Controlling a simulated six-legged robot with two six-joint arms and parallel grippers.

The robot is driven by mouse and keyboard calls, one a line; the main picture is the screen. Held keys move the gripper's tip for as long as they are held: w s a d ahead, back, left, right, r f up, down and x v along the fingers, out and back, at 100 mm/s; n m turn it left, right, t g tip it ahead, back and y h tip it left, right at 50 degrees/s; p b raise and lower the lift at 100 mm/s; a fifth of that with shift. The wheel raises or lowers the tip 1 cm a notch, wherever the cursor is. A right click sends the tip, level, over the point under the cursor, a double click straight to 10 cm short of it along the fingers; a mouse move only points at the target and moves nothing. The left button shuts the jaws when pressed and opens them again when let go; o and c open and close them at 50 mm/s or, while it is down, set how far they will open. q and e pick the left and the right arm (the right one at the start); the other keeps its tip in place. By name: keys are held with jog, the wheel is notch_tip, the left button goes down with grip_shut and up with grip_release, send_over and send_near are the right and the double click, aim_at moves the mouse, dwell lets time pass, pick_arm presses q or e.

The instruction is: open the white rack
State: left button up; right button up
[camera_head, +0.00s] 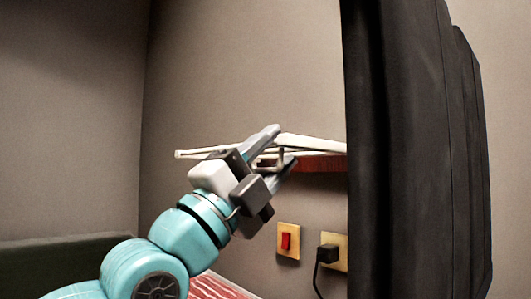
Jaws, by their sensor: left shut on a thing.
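The white rack (312,143) is a thin pale frame at mid-height in front of the wall. It reaches left past my gripper to a narrow end bar. A reddish-brown shelf edge (322,164) shows just beneath its right part. My left gripper (277,149) comes up from the lower left, with one finger above and one below the rack's front part, shut on it. The gripper hides the rack's middle, and the dark panel at right hides its right end. My right gripper is not in view.
A tall dark panel (415,150) stands close at the right. On the wall below the rack are a red switch (286,241) and a socket with a black plug (327,254). A red patterned surface (215,288) shows at the bottom. The upper left is clear.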

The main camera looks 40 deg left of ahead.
pick_arm(q)
jog(key=shift+s+f, duration=0.25)
jog(key=shift+f, duration=0.25)
jog(key=shift+v, duration=0.85)
jog(key=s+a+p, duration=0.1)
jog(key=s+p, duration=0.3)
jog(key=s, duration=0.8)
jog(key=shift+s+a, duration=0.2)
jog(key=shift+a, duration=0.2)
jog(key=shift+r, duration=0.15)
